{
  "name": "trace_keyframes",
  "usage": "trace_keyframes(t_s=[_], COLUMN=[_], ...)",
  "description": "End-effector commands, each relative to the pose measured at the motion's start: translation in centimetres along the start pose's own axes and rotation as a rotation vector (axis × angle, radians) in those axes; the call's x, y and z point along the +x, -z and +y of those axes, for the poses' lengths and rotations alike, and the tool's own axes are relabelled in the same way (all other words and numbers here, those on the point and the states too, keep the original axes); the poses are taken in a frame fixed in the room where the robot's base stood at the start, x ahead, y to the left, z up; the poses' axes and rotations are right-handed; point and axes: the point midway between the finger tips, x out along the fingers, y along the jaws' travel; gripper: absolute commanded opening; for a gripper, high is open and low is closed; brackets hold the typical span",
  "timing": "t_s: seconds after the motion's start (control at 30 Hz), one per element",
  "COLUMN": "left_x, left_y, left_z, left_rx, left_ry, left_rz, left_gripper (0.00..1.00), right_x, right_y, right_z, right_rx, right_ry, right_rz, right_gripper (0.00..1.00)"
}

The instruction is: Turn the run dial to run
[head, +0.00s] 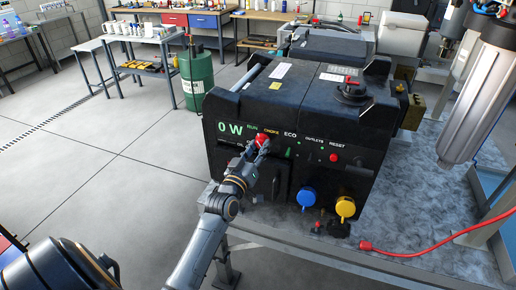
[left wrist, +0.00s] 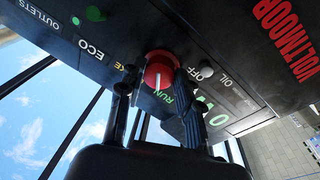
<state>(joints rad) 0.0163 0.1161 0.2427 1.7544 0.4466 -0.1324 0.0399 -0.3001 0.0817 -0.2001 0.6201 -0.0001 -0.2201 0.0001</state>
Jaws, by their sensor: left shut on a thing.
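The run dial (head: 261,139) is a red round knob on the front panel of a black generator (head: 225,108). It also shows in the left wrist view (left wrist: 159,68), with a white line on its face pointing down in the picture, roughly towards the green RUN word (left wrist: 164,96). The OFF word (left wrist: 194,76) is to its right. My left gripper (head: 260,148) is at the dial and shut on it, with a finger on each side in the left wrist view (left wrist: 158,100). The fingers hide part of the dial and labels. My right gripper is not in view.
The panel shows a green 0 W display (head: 230,128), a red reset button (head: 334,157), and blue (head: 306,197) and yellow (head: 345,206) outlet covers below. A red cable (head: 420,252) lies on the grey bench (head: 400,215). A green drum (head: 198,72) stands behind left; floor there is open.

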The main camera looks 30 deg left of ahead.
Motion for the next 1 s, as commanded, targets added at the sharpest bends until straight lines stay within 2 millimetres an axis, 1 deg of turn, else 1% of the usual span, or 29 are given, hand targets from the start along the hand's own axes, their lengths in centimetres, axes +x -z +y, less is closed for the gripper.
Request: trace_keyframes(t_s=[0.2, 0.23, 0.27, 0.3, 0.33, 0.6, 0.7, 0.77, 0.87, 1.0], left_x=[0.0, 0.0, 0.0, 0.0, 0.0, 0.0, -0.5, -1.2, -3.0, -6.1], left_y=[0.1, 0.1, 0.1, 0.1, 0.1, 0.0, 0.0, -0.1, -0.1, -0.1], left_z=[0.0, 0.0, 0.0, 0.0, 0.0, 0.0, 0.0, -0.1, -0.1, -0.1], left_rx=[0.001, 0.001, 0.001, 0.002, 0.002, 0.002, 0.002, 0.002, 0.003, 0.003], left_ry=[0.0, 0.0, 0.0, 0.0, 0.0, 0.0, 0.0, 0.0, 0.001, 0.001], left_rz=[0.002, 0.002, 0.002, 0.002, 0.002, 0.001, 0.0, -0.001, -0.002, -0.002], left_gripper=[0.03, 0.4, 0.46, 0.55, 0.57, 0.57, 0.57, 0.57, 0.57, 0.57], right_x=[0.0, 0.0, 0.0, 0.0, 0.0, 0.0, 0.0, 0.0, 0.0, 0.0], right_y=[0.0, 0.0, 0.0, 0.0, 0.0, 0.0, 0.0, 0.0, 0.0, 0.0], right_z=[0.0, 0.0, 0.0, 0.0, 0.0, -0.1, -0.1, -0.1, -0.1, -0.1], right_rx=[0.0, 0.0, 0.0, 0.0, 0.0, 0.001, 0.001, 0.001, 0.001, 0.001], right_ry=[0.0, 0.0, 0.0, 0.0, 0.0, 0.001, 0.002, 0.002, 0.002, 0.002], right_rz=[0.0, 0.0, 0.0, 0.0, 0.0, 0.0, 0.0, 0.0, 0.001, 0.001], right_gripper=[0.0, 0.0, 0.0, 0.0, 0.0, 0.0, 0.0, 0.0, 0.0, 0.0])
